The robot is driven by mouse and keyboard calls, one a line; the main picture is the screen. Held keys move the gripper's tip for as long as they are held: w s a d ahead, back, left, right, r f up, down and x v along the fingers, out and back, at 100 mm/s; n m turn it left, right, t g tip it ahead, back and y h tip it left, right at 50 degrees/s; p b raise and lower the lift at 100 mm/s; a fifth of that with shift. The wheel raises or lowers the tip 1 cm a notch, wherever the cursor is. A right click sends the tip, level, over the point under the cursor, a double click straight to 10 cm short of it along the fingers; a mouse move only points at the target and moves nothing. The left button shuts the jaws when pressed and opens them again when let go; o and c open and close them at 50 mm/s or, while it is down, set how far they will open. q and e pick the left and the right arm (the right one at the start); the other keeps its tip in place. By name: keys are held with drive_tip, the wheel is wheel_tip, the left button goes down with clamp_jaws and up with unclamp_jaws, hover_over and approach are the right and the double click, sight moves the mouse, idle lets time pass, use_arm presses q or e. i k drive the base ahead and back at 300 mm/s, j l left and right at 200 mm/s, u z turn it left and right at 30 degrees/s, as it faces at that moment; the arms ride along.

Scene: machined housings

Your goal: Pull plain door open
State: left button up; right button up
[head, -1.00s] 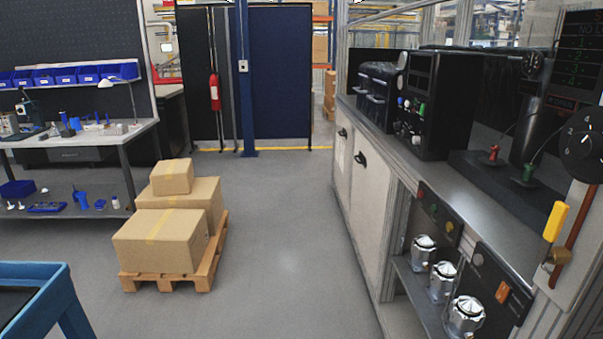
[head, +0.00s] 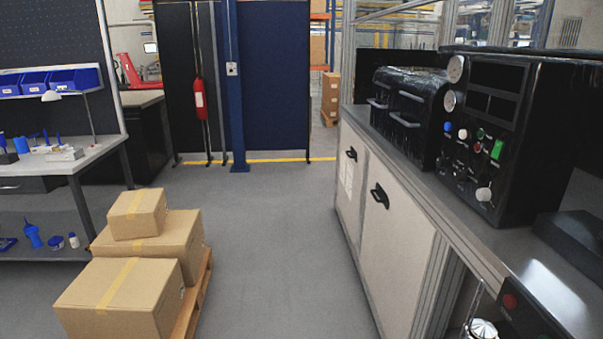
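On the right, the lower front of the grey workbench has two pale doors, both shut. The nearer door (head: 393,255) is plain, with a black handle (head: 380,196) near its upper left. The farther door (head: 348,185) carries a white paper sheet (head: 346,178) and has its own black handle (head: 352,154).
Stacked cardboard boxes (head: 155,245) on a wooden pallet (head: 193,303) stand at the left. The grey floor (head: 275,250) between pallet and doors is clear. A black control unit (head: 500,135) sits on the bench top. A metal housing (head: 482,329) shows at the bottom right.

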sight(397, 236)
drive_tip(key=i, duration=1.7)
drive_tip(key=i+z, duration=0.75)
drive_tip(key=i, duration=0.15)
drive_tip(key=i+j+z, duration=0.2)
drive_tip(key=i+z, duration=0.25)
drive_tip(key=i, duration=0.25)
